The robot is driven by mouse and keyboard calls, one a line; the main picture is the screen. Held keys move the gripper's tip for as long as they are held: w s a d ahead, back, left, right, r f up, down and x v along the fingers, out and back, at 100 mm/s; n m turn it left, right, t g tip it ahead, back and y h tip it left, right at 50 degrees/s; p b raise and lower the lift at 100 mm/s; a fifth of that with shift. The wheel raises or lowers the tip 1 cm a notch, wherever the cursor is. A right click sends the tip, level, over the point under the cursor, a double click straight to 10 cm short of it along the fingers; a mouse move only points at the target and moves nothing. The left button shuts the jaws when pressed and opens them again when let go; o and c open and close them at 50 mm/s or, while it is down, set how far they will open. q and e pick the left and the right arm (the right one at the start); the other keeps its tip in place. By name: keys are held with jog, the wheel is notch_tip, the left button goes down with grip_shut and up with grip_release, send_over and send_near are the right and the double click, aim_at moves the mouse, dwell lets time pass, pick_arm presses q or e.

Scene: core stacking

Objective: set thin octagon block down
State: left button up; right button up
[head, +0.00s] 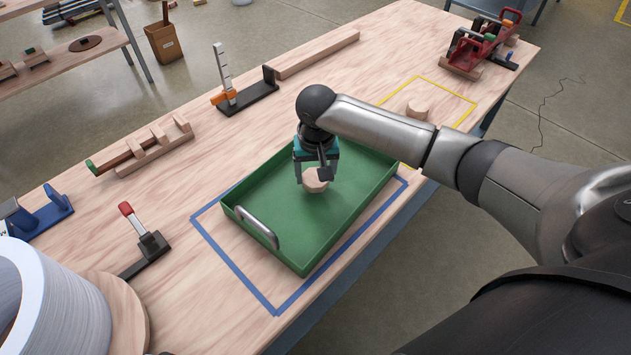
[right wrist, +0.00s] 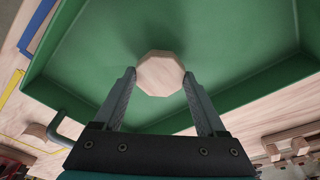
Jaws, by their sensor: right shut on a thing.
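The thin octagon block (head: 316,182) is light wood. It is between the fingertips of my right gripper (head: 314,177), over the floor of the green tray (head: 285,222). In the right wrist view the block (right wrist: 160,73) shows its eight-sided face between the two fingers (right wrist: 160,85), and the gripper is shut on it. I cannot tell whether the block touches the tray floor. My left gripper is not in view.
Blue tape outlines the tray's place. Another wooden block (head: 417,110) stands in the yellow taped area (head: 440,90). The rest of the tray floor looks clear.

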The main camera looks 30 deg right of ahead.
aim_at(316, 185)
notch_tip(316, 185, down, 2)
jog(key=shift+f, duration=0.25)
jog(key=shift+r, duration=0.1)
jog(key=o, duration=1.3)
jog(key=r+p, duration=0.1)
jog(key=r, duration=0.3)
jog(key=s+r+p, duration=0.1)
jog(key=r, duration=0.3)
jog(key=r+p, duration=0.1)
jog(key=r, duration=0.3)
jog(key=shift+s+a+p, duration=0.3)
jog(key=shift+s+a, duration=0.05)
